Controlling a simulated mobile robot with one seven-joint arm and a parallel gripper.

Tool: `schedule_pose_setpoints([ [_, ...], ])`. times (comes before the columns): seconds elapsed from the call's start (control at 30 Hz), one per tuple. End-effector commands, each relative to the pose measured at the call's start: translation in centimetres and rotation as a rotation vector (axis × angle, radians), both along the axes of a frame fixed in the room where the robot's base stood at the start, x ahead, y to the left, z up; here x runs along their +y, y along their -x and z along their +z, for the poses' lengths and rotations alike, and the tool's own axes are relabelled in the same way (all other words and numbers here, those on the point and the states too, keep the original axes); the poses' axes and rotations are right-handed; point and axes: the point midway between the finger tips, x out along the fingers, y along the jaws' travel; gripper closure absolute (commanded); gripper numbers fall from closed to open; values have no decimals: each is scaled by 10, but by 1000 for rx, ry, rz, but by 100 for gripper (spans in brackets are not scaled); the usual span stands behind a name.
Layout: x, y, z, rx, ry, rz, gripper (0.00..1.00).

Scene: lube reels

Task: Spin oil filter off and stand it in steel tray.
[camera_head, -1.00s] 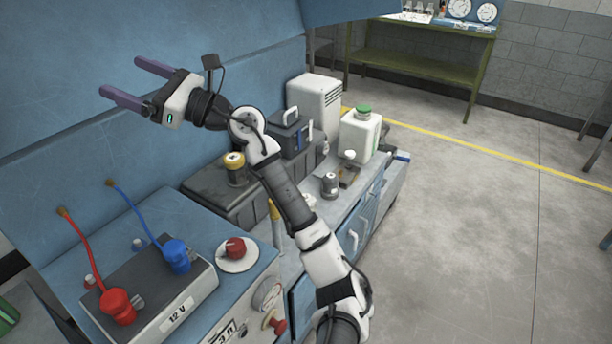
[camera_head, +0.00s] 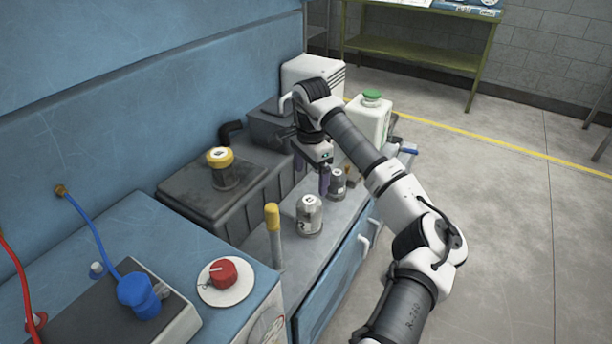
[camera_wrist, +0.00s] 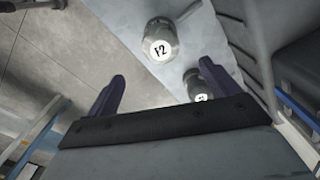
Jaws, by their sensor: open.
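Two canisters that look like oil filters stand upright on the grey worktop: a light grey one (camera_head: 309,217) with a round white label on top, and a darker one (camera_head: 338,184) behind it. I cannot tell which one the task means. My gripper (camera_head: 312,178) points down, open and empty, beside and left of the darker canister. In the wrist view, a labelled canister (camera_wrist: 160,46) lies beyond my purple fingers (camera_wrist: 160,90), and another (camera_wrist: 198,86) shows partly hidden behind the right-hand finger. I cannot make out a steel tray for certain.
A dark block (camera_head: 180,190) with a yellow cap (camera_head: 219,157) stands left. A yellow-tipped handle (camera_head: 272,217) rises in front. A white jug (camera_head: 370,122) with a green lid stands behind. A red knob (camera_head: 222,272) is near front. Open floor lies right.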

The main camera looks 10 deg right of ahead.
Motion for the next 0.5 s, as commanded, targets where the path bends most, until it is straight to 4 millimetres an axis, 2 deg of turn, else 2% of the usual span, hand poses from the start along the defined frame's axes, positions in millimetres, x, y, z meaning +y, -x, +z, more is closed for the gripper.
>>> schedule_pose_setpoints([
  [0.17, 0, 0, -14, 3, -2, 0, 13],
  [0.27, 1, 1, -30, 4, -4, 1, 13],
  [0.5, 2, 1, -77, 5, -7, 1, 13],
])
